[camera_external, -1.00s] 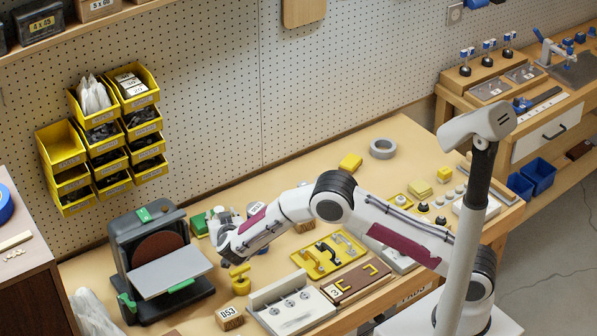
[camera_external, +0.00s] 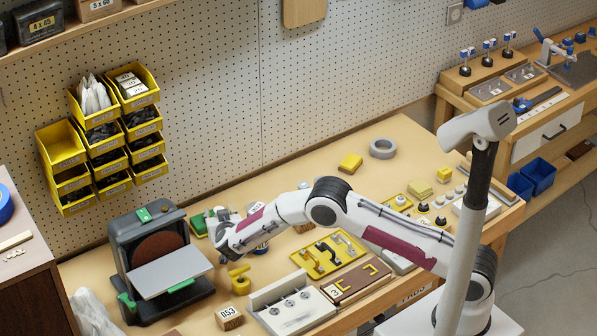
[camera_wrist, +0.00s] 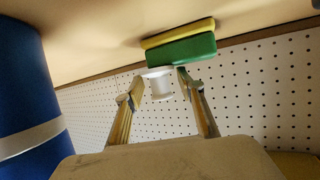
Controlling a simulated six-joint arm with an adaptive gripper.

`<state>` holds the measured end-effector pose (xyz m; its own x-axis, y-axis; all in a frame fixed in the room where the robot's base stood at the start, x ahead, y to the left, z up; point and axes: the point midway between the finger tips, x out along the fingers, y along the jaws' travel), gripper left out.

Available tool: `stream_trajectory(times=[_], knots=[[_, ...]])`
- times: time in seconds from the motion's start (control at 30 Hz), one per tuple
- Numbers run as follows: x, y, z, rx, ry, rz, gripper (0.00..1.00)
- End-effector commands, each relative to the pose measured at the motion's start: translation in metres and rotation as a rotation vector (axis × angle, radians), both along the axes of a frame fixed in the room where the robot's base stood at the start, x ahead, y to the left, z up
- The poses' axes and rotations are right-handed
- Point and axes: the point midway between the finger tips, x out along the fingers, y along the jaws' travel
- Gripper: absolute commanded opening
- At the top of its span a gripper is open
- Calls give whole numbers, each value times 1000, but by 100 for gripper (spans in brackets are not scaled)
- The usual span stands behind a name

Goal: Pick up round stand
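A small white round piece (camera_wrist: 161,88), with a wider disc at one end and a short cylinder, shows in the wrist view; it looks like the round stand. My gripper (camera_wrist: 164,76) is open, one finger on each side of it in the picture. Gaps show beside its cylinder, and I cannot tell whether a finger touches its disc. In the external view my gripper (camera_external: 211,217) reaches low over the bench, right of the grey sanding machine. The white piece is hard to make out there.
A green and yellow block (camera_wrist: 182,45) lies just beyond the fingertips. A large blue cylinder (camera_wrist: 28,95) stands close at the wrist view's left. The sander (camera_external: 160,262) is left of my gripper. A yellow holder (camera_external: 239,280) and wooden block 053 (camera_external: 229,318) are nearer the front.

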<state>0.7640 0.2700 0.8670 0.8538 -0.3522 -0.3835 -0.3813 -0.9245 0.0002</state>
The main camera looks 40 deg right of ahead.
Motion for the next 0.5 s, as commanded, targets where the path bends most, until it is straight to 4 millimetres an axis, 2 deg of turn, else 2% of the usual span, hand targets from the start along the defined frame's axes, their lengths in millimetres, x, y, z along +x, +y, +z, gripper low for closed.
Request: stream_trajectory(times=[0.33, 0.37, 0.4, 0.47, 0.5], knots=[[0, 0, 0, 0, 0, 0, 38], [0, 0, 0, 0, 0, 0, 33], [0, 0, 0, 0, 0, 0, 23], [0, 0, 0, 0, 0, -1, 9], [0, 0, 0, 0, 0, -1, 8]])
